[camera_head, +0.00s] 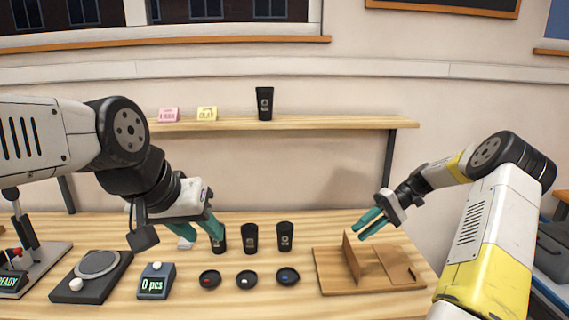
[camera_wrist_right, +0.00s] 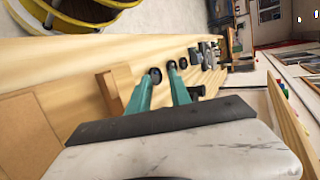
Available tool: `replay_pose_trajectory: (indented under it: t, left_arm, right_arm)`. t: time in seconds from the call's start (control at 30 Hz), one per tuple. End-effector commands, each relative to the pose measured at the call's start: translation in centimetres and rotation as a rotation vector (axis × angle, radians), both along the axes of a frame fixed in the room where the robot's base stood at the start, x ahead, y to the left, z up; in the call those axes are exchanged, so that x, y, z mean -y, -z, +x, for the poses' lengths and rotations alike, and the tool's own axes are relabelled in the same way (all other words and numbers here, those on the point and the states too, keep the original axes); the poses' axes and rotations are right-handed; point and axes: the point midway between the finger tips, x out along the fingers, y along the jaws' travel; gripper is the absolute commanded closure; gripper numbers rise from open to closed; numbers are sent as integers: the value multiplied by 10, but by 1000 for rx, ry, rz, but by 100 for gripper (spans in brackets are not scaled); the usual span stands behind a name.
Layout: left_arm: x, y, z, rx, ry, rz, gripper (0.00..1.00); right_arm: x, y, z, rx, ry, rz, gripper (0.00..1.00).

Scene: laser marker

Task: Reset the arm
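My left gripper (camera_head: 215,228) has teal fingers pointing down at the leftmost black cup (camera_head: 220,245) on the table. A finger overlaps that cup, and I cannot tell whether it touches or holds it. My right gripper (camera_head: 367,224) is raised above the wooden stand (camera_head: 330,285) at the right. Its two teal fingers are apart with nothing between them. It also shows open and empty in the right wrist view (camera_wrist_right: 160,88).
Two more black cups (camera_head: 250,240) (camera_head: 285,238) stand right of the left gripper. Several dark round lids (camera_head: 247,279) lie in front. A scale (camera_head: 92,275), a counter box (camera_head: 156,281) and a device (camera_head: 30,262) reading READY stand left. The shelf (camera_head: 300,124) bears a black cup (camera_head: 264,104).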

Motion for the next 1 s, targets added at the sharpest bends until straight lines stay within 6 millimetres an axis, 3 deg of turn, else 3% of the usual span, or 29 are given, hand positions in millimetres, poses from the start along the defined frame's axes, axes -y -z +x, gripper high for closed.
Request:
replay_pose_trajectory:
  t: [0.03, 0.2, 0.6, 0.8, 1.0]
  left_arm:
    - [0, 0, 0, 0, 0, 0, 64]
    - [0, 0, 0, 0, 0, 0, 64]
    - [0, 0, 0, 0, 0, 0, 64]
    - [0, 0, 0, 0, 0, 0, 64]
    - [0, 0, 0, 0, 0, 0, 64]
  right_arm:
    - [-13, -18, -6, 12, -20, -74, 75]
    - [-45, -62, -30, 62, -35, -302, 75]
    - [-84, -149, -122, 312, 68, -687, 75]
    - [-91, -175, -178, 480, 172, -770, 75]
    - [-93, -182, -226, 637, 282, -772, 75]
